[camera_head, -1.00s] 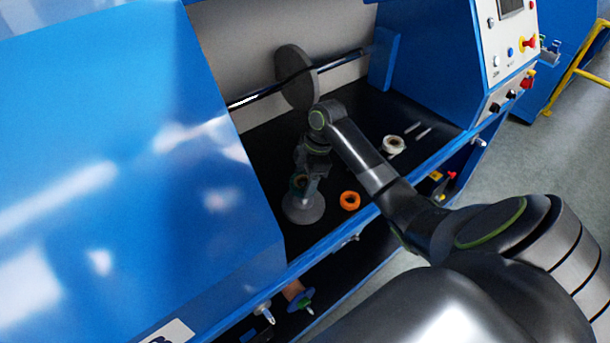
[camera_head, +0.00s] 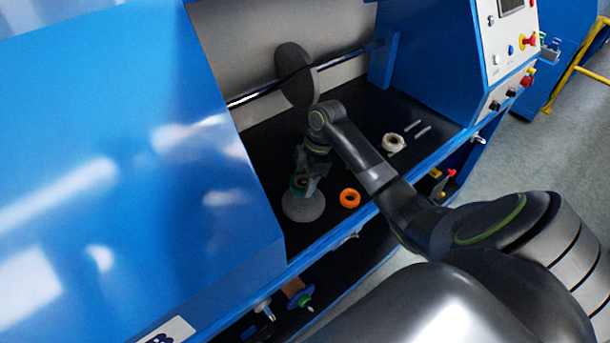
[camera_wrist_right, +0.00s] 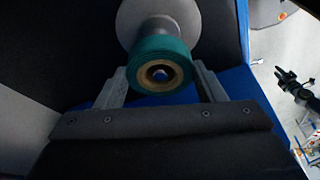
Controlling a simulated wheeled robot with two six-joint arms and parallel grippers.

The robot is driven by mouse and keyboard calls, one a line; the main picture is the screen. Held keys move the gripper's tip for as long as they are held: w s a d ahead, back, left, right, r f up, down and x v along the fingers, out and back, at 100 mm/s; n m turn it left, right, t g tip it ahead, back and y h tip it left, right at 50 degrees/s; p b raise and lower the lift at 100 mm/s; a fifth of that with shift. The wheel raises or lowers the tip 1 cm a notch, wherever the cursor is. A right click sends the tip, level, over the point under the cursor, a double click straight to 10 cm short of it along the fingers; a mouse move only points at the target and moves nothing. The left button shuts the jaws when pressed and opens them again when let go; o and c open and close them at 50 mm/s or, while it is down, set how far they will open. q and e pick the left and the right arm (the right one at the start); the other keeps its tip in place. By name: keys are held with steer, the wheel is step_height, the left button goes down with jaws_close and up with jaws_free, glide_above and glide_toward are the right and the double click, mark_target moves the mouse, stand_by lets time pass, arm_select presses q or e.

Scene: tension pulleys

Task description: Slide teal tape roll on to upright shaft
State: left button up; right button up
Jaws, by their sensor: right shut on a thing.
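The teal tape roll (camera_wrist_right: 150,50), with a tan core, sits between the two fingers of my right gripper (camera_wrist_right: 160,86) in the right wrist view. The gripper is shut on it. In the head view the roll (camera_head: 298,183) is small and partly hidden by my right gripper (camera_head: 308,178). A grey cone-shaped base (camera_head: 304,208) stands just below it on the black deck and also shows behind the roll in the wrist view (camera_wrist_right: 146,16). I cannot make out the upright shaft, or whether the roll is around it. My left gripper does not show in the head view.
An orange ring (camera_head: 349,198) lies close right of the base. A pale roll (camera_head: 393,142) and two pale rods lie farther right. A grey disc (camera_head: 293,75) on a horizontal bar stands behind. A blue housing (camera_head: 130,170) closes the left side.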

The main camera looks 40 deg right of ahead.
steer(key=shift+f, duration=0.25)
steer(key=shift+f+b, duration=0.65)
steer(key=shift+f, duration=0.65)
steer(key=shift+p, duration=0.35)
steer(key=shift+f, duration=0.2)
stand_by(0.3)
steer(key=shift+f+b, duration=0.65)
steer(key=shift+f, duration=0.2)
steer(key=shift+r, duration=0.1)
steer(key=shift+s, duration=0.1)
